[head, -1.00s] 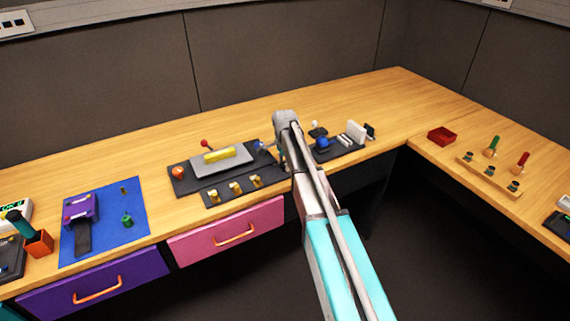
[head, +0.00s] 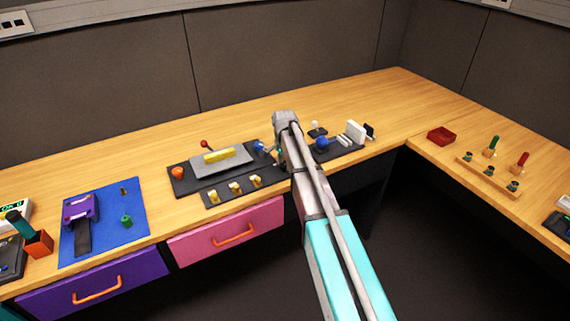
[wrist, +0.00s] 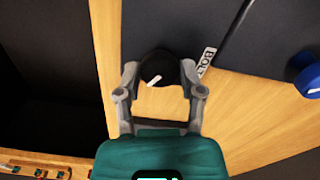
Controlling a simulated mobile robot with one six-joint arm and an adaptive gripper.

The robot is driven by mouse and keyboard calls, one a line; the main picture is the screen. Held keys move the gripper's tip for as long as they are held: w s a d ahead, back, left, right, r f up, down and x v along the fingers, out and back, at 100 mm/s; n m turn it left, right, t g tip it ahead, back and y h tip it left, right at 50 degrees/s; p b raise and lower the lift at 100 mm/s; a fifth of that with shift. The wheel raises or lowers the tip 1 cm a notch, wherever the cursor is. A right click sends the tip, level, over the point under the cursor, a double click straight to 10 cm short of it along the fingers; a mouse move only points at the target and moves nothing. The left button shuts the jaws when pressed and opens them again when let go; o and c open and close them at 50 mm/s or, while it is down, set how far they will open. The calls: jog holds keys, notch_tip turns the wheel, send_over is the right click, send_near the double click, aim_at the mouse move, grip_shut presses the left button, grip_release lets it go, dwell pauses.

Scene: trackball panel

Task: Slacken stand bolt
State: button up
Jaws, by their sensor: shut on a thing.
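The stand bolt (wrist: 158,66) is a round black knob with a white mark on top, on a dark panel (wrist: 160,20) in the wrist view. My gripper (wrist: 160,74) is shut on the bolt, with one grey finger at each side of the knob. In the head view my wrist (head: 286,120) is over the panel area at the bench's middle, and my arm hides the bolt there.
In the head view, a grey plate with a yellow block (head: 219,155) is left of my wrist. A blue ball (head: 322,143) and white blocks (head: 356,132) stand to its right.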

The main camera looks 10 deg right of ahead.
jog(key=n, duration=1.3)
jog(key=shift+n, duration=0.4)
jog(key=o, duration=1.2)
jog(key=shift+c, duration=0.2)
jog(key=s+r+m+p, duration=0.1)
jog(key=s+r+p, duration=0.2)
jog(key=s, duration=1.1)
jog(key=s+r+m+p, duration=0.1)
jog(key=s+r+p, duration=0.2)
jog(key=s, duration=1.2)
jog(key=shift+s+d+r+p, duration=0.15)
jog(key=shift+r+p, duration=0.2)
